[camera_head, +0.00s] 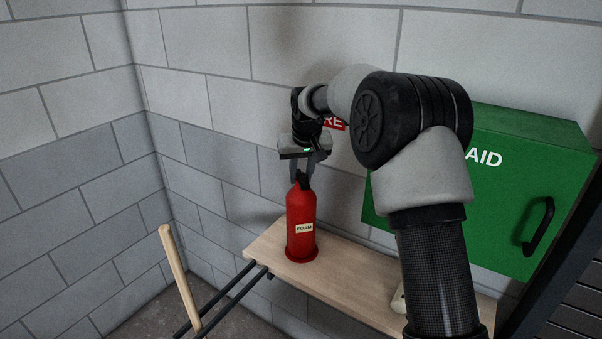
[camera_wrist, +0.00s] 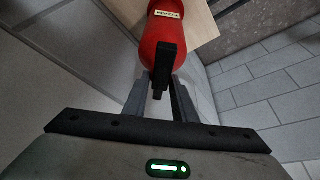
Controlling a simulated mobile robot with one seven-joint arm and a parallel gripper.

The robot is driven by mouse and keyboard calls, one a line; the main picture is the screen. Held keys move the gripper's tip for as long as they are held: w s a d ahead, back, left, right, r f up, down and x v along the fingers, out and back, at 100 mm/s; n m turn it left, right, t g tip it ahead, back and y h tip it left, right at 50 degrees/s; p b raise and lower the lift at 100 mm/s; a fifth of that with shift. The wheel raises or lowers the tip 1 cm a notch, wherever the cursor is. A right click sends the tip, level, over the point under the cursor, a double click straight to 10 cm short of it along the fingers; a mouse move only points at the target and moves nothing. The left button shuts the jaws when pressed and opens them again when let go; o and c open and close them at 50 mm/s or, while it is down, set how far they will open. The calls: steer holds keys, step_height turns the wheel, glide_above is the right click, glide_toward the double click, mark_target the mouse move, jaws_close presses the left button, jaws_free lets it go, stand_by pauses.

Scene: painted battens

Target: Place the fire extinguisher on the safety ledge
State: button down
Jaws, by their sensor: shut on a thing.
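The red fire extinguisher (camera_head: 301,222) with a cream FOAM label stands upright at the left end of the wooden ledge (camera_head: 348,285). Its base appears to be on or just over the board; I cannot tell whether it touches. My gripper (camera_head: 305,176) comes down from above and is shut on the black head of the extinguisher. In the wrist view the two grey fingers (camera_wrist: 161,95) are on either side of the black handle, with the red body (camera_wrist: 168,50) beyond. The ledge also shows there (camera_wrist: 202,22).
A green first aid cabinet (camera_head: 530,190) hangs on the block wall at the right. A red sign (camera_head: 335,124) is partly hidden behind my arm. A wooden handle (camera_head: 180,278) leans at the lower left near dark rails (camera_head: 232,292). A small pale object (camera_head: 398,300) sits on the ledge.

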steer(key=c, duration=1.5)
jaws_free()
steer(key=shift+f, duration=0.1)
steer(key=shift+o, duration=0.2)
